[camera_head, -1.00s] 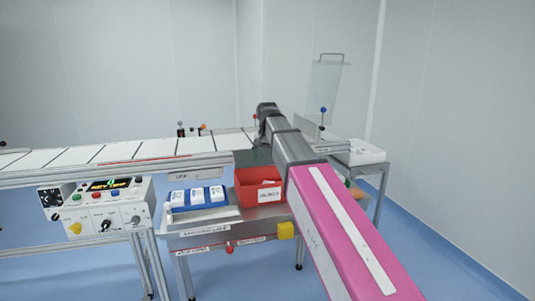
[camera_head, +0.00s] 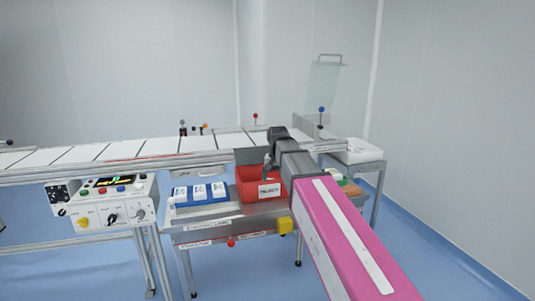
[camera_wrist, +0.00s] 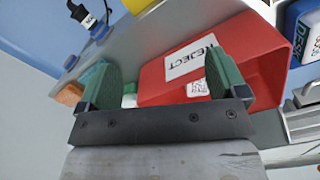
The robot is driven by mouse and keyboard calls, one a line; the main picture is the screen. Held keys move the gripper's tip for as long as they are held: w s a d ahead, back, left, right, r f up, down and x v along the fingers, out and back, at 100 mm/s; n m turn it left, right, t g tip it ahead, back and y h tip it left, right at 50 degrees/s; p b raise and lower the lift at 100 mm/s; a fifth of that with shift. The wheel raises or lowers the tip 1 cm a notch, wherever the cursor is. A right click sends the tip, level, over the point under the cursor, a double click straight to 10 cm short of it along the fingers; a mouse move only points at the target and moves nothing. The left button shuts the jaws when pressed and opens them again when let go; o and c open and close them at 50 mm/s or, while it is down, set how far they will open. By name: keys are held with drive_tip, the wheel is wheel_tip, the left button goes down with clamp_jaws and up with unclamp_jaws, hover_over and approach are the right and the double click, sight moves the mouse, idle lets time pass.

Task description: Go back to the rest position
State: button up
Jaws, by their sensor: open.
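My gripper (camera_wrist: 160,85) is open in the wrist view, with its two green fingers wide apart and nothing seen held between them. The red bin (camera_wrist: 258,40) labelled REJECT lies beyond the fingers, and the right finger overlaps it in the picture. The bin holds a white piece with a printed code. In the head view my arm reaches in from the lower right, and its grey wrist is beside the red bin (camera_head: 249,196) on the right. The fingertips are hard to make out there.
A blue tray (camera_head: 176,203) with white packs stands left of the bin on a steel shelf. The conveyor (camera_head: 120,151) runs behind. A control box (camera_head: 105,205) is at left, and a white container (camera_head: 362,151) at right. Blue floor lies open at right.

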drive_tip(key=s+d+f, duration=0.5)
drive_tip(key=f, duration=0.4)
drive_tip(key=s+d+f+n, duration=0.1)
drive_tip(key=s+d+f, duration=0.4)
drive_tip(key=f, duration=0.4)
drive_tip(key=s+d+f, duration=0.5)
drive_tip(key=s+f, duration=0.2)
drive_tip(key=f, duration=0.3)
drive_tip(key=shift+s+n, duration=0.15)
drive_tip(key=shift+n, duration=0.15)
drive_tip(key=shift+d+f, duration=0.1)
